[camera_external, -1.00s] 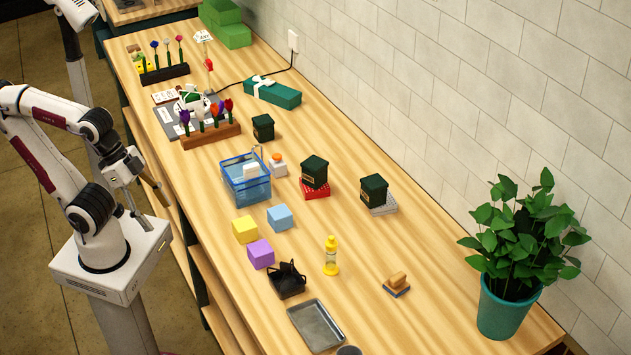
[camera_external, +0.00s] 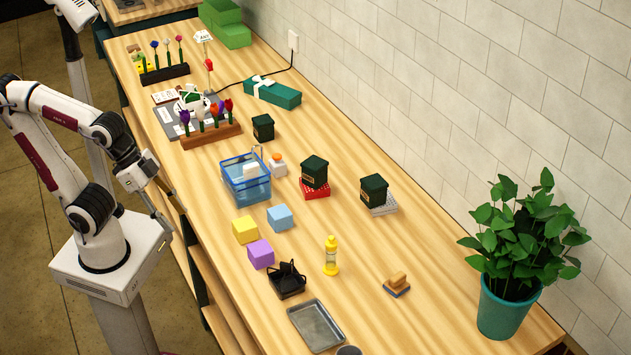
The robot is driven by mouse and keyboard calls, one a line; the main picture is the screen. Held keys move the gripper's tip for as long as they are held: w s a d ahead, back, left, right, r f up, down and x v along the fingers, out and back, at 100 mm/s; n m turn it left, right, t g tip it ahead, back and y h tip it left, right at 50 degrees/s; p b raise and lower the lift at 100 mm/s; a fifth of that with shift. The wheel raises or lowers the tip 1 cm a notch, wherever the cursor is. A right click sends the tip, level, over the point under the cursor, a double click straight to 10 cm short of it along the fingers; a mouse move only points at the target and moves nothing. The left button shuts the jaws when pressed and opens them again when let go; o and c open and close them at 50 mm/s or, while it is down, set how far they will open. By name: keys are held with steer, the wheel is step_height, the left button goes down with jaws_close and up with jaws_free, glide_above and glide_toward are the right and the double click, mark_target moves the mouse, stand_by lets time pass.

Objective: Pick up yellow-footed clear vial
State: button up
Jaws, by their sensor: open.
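The yellow-footed clear vial (camera_external: 331,256) stands upright on the wooden table, right of the black holder. It has a yellow top, a clear middle and a yellow foot. My gripper (camera_external: 177,219) is open and empty at the table's left edge, pointing down. It is well to the left of the vial, with the coloured cubes between them.
Yellow (camera_external: 245,230), blue (camera_external: 280,217) and purple (camera_external: 261,254) cubes stand left of the vial. A black holder (camera_external: 287,280) and a grey metal tray (camera_external: 316,326) are nearby. A sponge-like block (camera_external: 397,284) and potted plant (camera_external: 505,310) are at right. Bare table surrounds the vial.

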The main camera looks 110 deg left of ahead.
steer(key=w+a+f+n+t, duration=0.1)
steer(key=w+a+t, duration=0.1)
steer(key=w, duration=0.7)
steer(key=w+a+f+t, duration=0.1)
steer(key=w+a+f, duration=0.1)
steer(key=w, duration=0.8)
steer(key=n+t+y, duration=0.2)
steer(key=t+y, duration=0.1)
glide_toward(331, 245)
step_height(331, 245, down, 2)
steer(key=shift+w+a+f+t+y, duration=0.3)
steer(key=shift+w+a+f+t, duration=0.15)
steer(key=shift+w+a, duration=0.3)
steer(key=shift+f, duration=0.1)
steer(key=shift+x, duration=1.25)
steer(key=shift+x, duration=2.55)
steer(key=shift+d+f, duration=0.1)
steer(key=shift+d, duration=0.05)
jaws_close()
